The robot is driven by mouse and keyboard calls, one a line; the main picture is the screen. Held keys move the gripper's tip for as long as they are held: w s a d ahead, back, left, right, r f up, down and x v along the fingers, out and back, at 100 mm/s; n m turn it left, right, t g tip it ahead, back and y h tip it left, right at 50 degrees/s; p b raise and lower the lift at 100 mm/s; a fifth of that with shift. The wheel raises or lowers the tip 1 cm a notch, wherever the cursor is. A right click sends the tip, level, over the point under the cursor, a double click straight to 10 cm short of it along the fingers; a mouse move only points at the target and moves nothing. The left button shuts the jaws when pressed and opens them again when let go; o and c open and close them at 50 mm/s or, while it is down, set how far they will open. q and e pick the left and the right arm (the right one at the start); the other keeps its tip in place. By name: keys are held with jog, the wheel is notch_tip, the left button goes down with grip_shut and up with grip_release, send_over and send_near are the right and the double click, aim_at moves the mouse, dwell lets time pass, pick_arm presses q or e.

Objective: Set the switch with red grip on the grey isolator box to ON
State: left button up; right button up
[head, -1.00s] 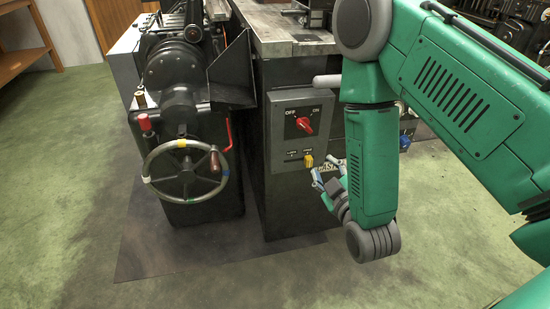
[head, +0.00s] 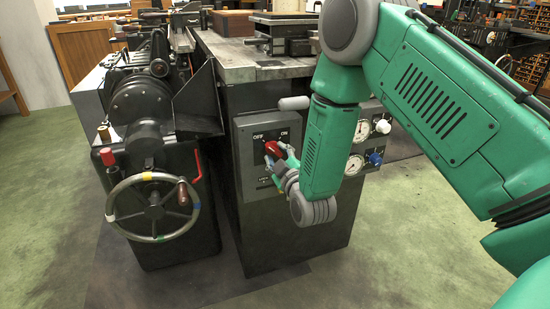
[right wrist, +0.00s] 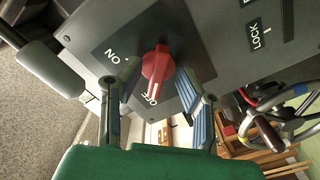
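The grey isolator box (head: 243,140) is on the front of the dark machine cabinet. Its red grip (head: 272,148) is partly covered by my right gripper (head: 279,163) in the head view. In the right wrist view the red grip (right wrist: 157,68) shows clearly, with its white mark toward the OFF label. The ON label lies to its left in that view. My right gripper (right wrist: 157,92) is open, one finger on each side of the grip, with gaps visible. Whether a fingertip touches the panel is unclear. My left gripper is not in view.
A grey rounded handle (right wrist: 50,70) sticks out beside the box, near one finger. A LOCK label (right wrist: 258,38) is on the same panel. A handwheel (head: 153,207) stands left of the box, and pressure gauges (head: 361,128) are to the right.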

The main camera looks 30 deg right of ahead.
jog(key=shift+w+d+f, duration=0.1)
jog(key=shift+w+d, duration=0.2)
jog(key=shift+d, duration=0.1)
jog(key=shift+a, duration=0.2)
jog(key=shift+a+r, duration=0.2)
jog(key=shift+a, duration=0.1)
grip_shut()
